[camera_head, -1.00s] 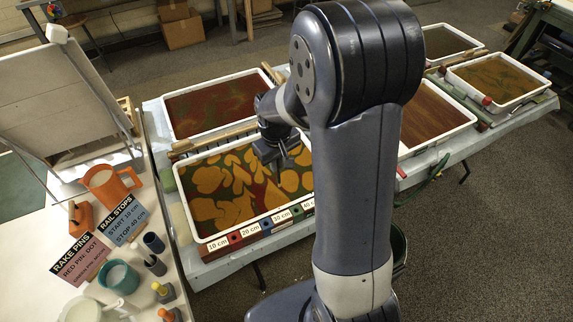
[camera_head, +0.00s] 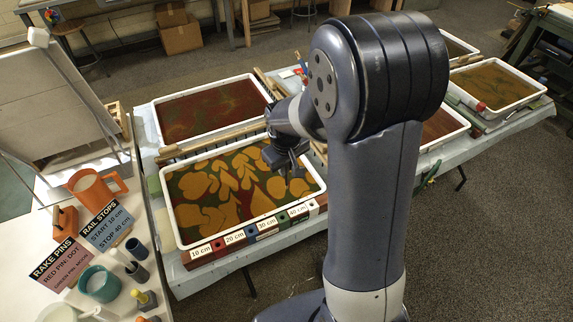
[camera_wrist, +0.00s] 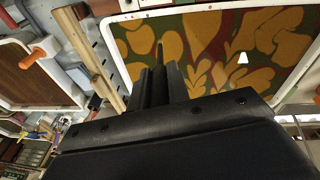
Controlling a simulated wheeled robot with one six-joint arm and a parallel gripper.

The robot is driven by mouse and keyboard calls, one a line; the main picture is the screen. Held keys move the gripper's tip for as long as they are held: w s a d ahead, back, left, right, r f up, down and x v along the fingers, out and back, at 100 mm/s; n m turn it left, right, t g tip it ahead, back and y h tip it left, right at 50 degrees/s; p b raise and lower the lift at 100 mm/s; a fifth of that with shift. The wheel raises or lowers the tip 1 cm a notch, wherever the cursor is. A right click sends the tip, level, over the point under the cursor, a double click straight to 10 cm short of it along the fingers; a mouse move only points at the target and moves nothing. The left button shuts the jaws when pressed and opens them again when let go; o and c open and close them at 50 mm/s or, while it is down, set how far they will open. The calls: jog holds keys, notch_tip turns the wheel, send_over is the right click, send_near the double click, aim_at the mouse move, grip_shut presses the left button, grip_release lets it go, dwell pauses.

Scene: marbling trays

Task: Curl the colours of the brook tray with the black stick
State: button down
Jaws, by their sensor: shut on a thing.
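A white-rimmed tray (camera_head: 170,222) at the near left holds ochre blobs and leaf-like shapes on dark green and red. No name on it is readable, so I cannot tell whether it is the brook tray. My gripper (camera_head: 290,168) is over its right part in the head view. In the wrist view my gripper (camera_wrist: 160,82) is shut on a thin dark stick (camera_wrist: 160,54), which points away towards the patterned tray (camera_wrist: 222,7). The stick's tip appears against the colours; I cannot tell whether it touches them. The stick is not distinct in the head view.
A rail with centimetre marks (camera_head: 235,239) runs along the tray's front. A dark red tray (camera_head: 157,122) lies behind; other trays, one ochre (camera_head: 497,84), stand right.

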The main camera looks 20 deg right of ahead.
jog(key=shift+s+a+b+x, duration=0.1)
jog(key=shift+s+b+x, duration=0.1)
jog(key=shift+b+x, duration=0.65)
jog(key=shift+s+a+b+x, duration=0.15)
jog(key=shift+b+x, duration=0.5)
jog(key=shift+x, duration=0.45)
jog(key=shift+s+d+b+x, duration=0.1)
jog(key=shift+s+b+x, duration=0.1)
jog(key=shift+b+x, duration=0.65)
jog(key=shift+w+f, duration=0.1)
jog(key=shift+f, duration=0.05)
jog(key=shift+w+d, duration=0.35)
jog(key=shift+d, duration=0.5)
jog(key=shift+w+d, duration=0.1)
jog(key=shift+w, duration=0.05)
jog(key=shift+w+d+p, duration=0.3)
jog(key=shift+w+d, duration=0.2)
jog(key=shift+w, duration=0.35)
